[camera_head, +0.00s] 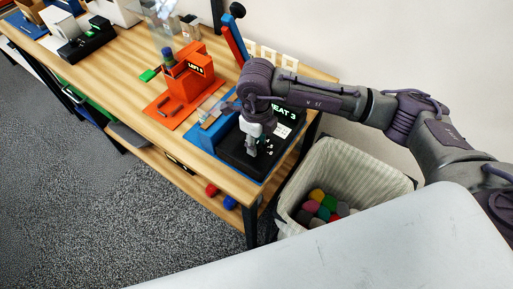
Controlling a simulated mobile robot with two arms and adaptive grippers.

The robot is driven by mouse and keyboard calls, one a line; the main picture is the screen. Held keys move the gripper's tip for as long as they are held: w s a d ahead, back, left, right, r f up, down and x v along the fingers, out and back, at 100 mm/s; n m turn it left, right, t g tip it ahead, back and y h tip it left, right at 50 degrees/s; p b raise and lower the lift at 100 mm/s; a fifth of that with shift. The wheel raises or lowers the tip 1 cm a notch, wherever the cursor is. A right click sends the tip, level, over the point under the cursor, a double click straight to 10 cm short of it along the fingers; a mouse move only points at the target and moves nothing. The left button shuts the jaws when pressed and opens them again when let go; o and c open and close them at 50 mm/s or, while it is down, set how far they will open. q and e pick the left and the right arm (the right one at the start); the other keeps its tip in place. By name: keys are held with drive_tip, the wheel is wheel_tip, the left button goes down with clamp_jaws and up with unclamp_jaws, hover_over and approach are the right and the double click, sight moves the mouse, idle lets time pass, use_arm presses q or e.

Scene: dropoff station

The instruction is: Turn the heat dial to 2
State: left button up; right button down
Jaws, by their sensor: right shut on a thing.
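The heat station is a black panel (238,157) with a blue frame at the near right end of the wooden table. Its display (284,114) reads "HEAT 3". My right gripper (252,150) comes down over the black panel from above and is shut on the heat dial, which is mostly hidden by the fingers. White marks show on the panel around the fingers. My left gripper is not in view.
An orange station (186,84) with a small display stands left of the heat panel. Red and blue pieces lie on the lower shelf. Grey carpet (120,190) is clear in front.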

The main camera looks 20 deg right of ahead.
drive_tip(key=n+b, duration=0.1)
drive_tip(key=b, duration=0.1)
drive_tip(key=n+b, duration=0.4)
drive_tip(key=shift+w+f+b, duration=0.1)
drive_tip(key=shift+f+b, duration=0.15)
drive_tip(key=shift+b, duration=0.15)
drive_tip(key=shift+r+n+b, duration=0.25)
drive_tip(key=shift+n+b, duration=0.85)
drive_tip(key=shift+b, duration=0.15)
drive_tip(key=c, duration=0.8)
unclamp_jaws()
drive_tip(key=shift+o, duration=0.2)
wheel_tip(320, 180, up, 12)
